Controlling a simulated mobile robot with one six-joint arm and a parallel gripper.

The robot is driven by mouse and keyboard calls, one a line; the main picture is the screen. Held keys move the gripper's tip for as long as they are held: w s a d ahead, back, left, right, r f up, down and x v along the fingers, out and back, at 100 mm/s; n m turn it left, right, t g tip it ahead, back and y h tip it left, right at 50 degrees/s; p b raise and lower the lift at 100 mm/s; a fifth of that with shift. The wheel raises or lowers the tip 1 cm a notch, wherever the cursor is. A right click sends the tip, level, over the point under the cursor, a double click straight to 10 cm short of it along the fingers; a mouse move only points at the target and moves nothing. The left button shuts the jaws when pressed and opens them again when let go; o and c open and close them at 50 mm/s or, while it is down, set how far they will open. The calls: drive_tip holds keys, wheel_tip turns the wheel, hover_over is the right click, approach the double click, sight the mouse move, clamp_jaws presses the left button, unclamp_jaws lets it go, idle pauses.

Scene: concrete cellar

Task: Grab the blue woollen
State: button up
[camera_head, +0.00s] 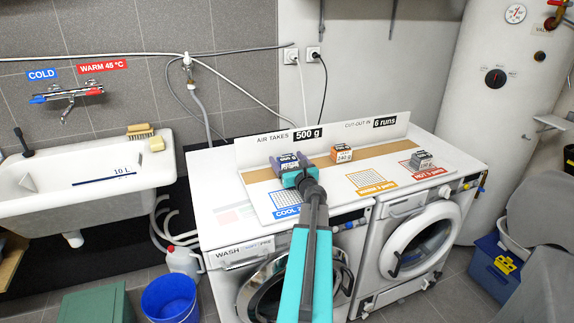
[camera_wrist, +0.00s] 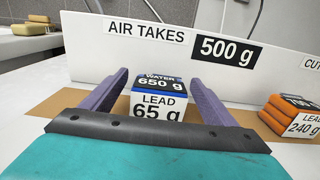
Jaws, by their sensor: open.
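The blue woollen (camera_wrist: 160,98) is a small dark-blue block-like bundle with white labels reading "WATER 650 g" and "LEAD 65 g". It sits on the brown strip (camera_wrist: 60,103) in front of the white sign board. In the head view the blue woollen (camera_head: 287,160) is partly covered by my gripper (camera_head: 290,164). In the wrist view my gripper (camera_wrist: 158,80) is open, with one purple finger on each side of the woollen. Small gaps seem to show beside it; contact cannot be told. Its lower part is hidden by my gripper's body.
An orange stack (camera_head: 341,153) labelled 240 g stands to the right. A grey stack (camera_head: 421,160) stands farther right near the red HOT pad. The sign board (camera_head: 360,129) rises close behind. COOL (camera_head: 286,211) and WARM (camera_head: 376,187) pads lie in front. A sink (camera_head: 100,185) is at left.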

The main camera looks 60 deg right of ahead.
sight(287, 158)
drive_tip(key=shift+w, duration=0.1)
idle(0.4)
drive_tip(key=c, duration=1.3)
drive_tip(key=shift+r, duration=0.1)
drive_tip(key=shift+r+p, duration=1.3)
drive_tip(key=shift+r, duration=0.35)
drive_tip(key=shift+s+a+r, duration=0.15)
drive_tip(key=shift+s, duration=0.1)
drive_tip(key=v, duration=0.7)
drive_tip(key=r+v, duration=0.1)
drive_tip(key=v, duration=0.2)
drive_tip(key=shift+s+p, duration=0.3)
drive_tip(key=shift+s, duration=0.1)
drive_tip(key=shift+d+p, duration=0.25)
drive_tip(key=shift+p, duration=0.85)
drive_tip(key=p, duration=0.3)
drive_tip(key=shift+s+a+r, duration=0.1)
drive_tip(key=shift+s, duration=0.05)
drive_tip(key=p+v, duration=0.2)
drive_tip(key=p, duration=0.7)
drive_tip(key=shift+p, duration=0.35)
